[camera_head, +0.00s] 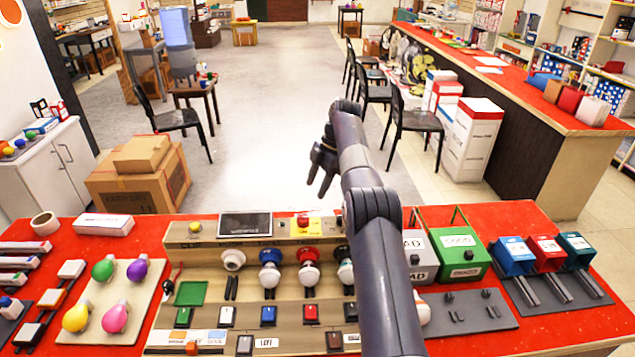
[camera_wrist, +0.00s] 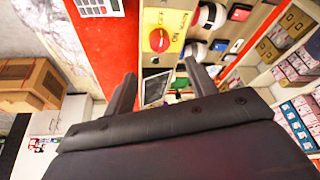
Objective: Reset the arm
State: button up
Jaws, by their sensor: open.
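My arm rises from the bottom of the head view and bends over the red-topped workbench (camera_head: 555,318). My gripper (camera_head: 322,172) hangs beyond the bench's far edge in that view, above the grey floor, with its fingers pointing down and left. In the wrist view its two dark fingers (camera_wrist: 160,85) stand apart, with nothing seen between them but the background. My arm hides part of the bench panel (camera_head: 205,257) behind it.
The panel carries several bulbs, switches and a dark screen (camera_head: 245,225). Coloured bulbs (camera_head: 117,318) lie at left; green (camera_head: 459,256), blue and red boxes stand at right. Cardboard boxes (camera_head: 135,190) and chairs (camera_head: 415,125) stand beyond. The middle floor is clear.

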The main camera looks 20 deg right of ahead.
aim_at(304, 217)
jog(key=shift+b+x, duration=0.95)
jog(key=shift+x, duration=4.5)
jog(key=shift+r, duration=0.1)
